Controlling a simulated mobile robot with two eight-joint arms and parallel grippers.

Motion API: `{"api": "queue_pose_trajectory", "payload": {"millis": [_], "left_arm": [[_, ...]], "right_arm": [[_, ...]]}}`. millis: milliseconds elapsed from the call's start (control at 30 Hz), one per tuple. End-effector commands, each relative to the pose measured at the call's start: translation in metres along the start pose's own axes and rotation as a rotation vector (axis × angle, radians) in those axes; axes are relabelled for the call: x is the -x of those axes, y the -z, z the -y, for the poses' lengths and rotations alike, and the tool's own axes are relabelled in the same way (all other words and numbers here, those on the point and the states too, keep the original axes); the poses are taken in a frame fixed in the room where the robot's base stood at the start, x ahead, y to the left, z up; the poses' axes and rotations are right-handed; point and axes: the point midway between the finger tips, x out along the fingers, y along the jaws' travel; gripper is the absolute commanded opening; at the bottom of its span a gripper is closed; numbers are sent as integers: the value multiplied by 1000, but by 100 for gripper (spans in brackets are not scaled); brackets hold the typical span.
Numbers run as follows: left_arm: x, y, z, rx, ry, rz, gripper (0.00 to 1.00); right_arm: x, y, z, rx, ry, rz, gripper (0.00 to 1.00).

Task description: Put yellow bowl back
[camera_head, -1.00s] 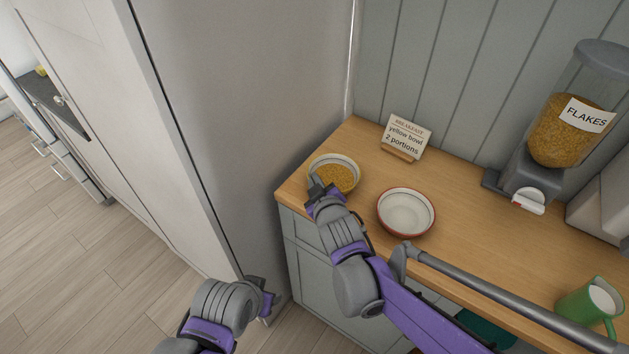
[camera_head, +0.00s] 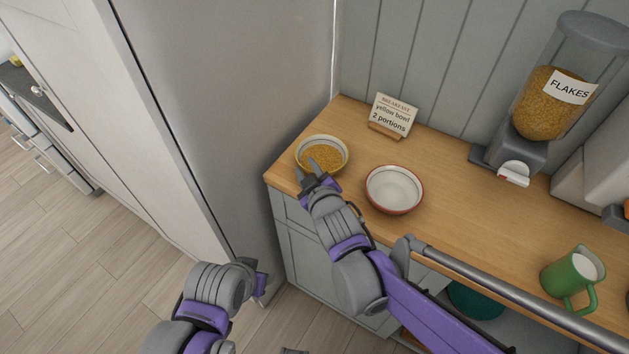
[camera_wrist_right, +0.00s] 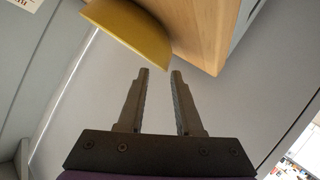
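The yellow bowl (camera_head: 342,167) holds flakes and stands upright on the wooden worktop, at its left end beside the tall grey panel. My right gripper (camera_head: 311,168) is at the bowl's near side, with its fingers overlapping the rim in the head view. In the right wrist view the gripper (camera_wrist_right: 160,72) is open with nothing between its fingers, and the bowl's yellow outer wall (camera_wrist_right: 128,28) is just beyond the fingertips, apart from them. My left gripper (camera_head: 261,281) hangs low by the cabinet; its fingers are too unclear to tell open or shut.
A red-rimmed white bowl (camera_head: 394,189), empty, stands right of the yellow bowl. A card (camera_head: 392,115) reading "yellow bowl 2 portions" stands behind. A flakes dispenser (camera_head: 545,105) and a green mug (camera_head: 572,274) are further right. The worktop between bowls and dispenser is clear.

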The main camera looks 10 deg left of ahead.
Motion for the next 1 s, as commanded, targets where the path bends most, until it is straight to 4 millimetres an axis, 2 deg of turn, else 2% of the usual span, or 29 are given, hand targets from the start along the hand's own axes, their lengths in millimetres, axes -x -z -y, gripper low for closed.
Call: {"api": "queue_pose_trajectory", "payload": {"millis": [33, 200, 400, 600, 867, 1000], "left_arm": [[2, 1, 0, 0, 0, -1, 50], [5, 3, 0, 0, 0, -2, 50], [8, 5, 0, 0, 0, -3, 50], [9, 6, 0, 0, 0, -3, 50], [9, 6, 0, 0, 0, -3, 50], [9, 6, 0, 0, 0, -3, 50]], "right_arm": [[13, 0, 0, 0, 0, 0, 34], [45, 1, 0, 1, 0, 0, 34], [70, 0, 0, 0, 0, 0, 34], [79, 0, 0, 0, 0, 0, 34], [79, 0, 0, 0, 0, 0, 34], [84, -13, -8, -27, -9, 40, 34]]}}
